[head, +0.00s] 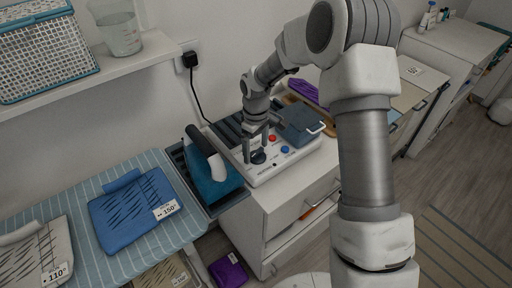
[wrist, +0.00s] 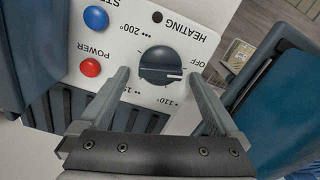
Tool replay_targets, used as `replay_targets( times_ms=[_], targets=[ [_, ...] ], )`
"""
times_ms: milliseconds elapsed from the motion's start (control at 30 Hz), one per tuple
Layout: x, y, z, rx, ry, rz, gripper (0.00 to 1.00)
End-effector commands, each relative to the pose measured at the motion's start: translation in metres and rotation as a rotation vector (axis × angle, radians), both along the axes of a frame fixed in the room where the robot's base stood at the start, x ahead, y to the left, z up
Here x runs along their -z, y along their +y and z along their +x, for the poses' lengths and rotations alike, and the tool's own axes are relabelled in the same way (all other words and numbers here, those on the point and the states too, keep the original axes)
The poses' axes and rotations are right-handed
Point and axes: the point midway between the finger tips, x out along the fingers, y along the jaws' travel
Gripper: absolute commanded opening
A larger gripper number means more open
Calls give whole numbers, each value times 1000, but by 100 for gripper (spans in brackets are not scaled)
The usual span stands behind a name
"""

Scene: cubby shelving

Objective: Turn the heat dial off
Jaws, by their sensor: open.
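The heat dial (wrist: 160,66) is a dark round knob with a white pointer line on a white control panel (wrist: 118,60), which is marked HEATING, OFF, 110° and 200°. In the wrist view the pointer faces right, between the OFF and 110° marks. My gripper (wrist: 160,82) is open, with one finger on each side of the dial. I cannot tell whether the fingers touch it. In the head view my gripper (head: 256,150) points down over the dial (head: 258,157) on the panel's front left.
A red button (wrist: 90,67) and a blue button (wrist: 96,17) sit beside the dial. A blue iron-like tool (head: 210,165) stands left of the panel, close to my gripper. An ironing board (head: 75,260) with folded cloths lies further left.

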Motion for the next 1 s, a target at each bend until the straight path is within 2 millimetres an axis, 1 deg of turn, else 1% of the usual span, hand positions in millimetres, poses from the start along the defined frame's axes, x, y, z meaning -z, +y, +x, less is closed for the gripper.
replay_targets(
  times_ms=[200, 267, 367, 467, 600, 800, 900, 1000],
  targets=[
    [-2, 0, 0, 1, 1, -1, 98],
    [-8, 0, 0, 2, 0, 0, 98],
    [-23, -1, 1, 3, -3, 0, 98],
    [-45, -1, 1, 3, -4, 0, 98],
    [-81, 0, 1, 1, -6, 0, 98],
    [-128, 0, 1, 1, -4, 0, 98],
    [-147, 0, 0, 1, -4, 0, 98],
    [-161, 0, 0, 1, -1, 0, 98]
  ],
)
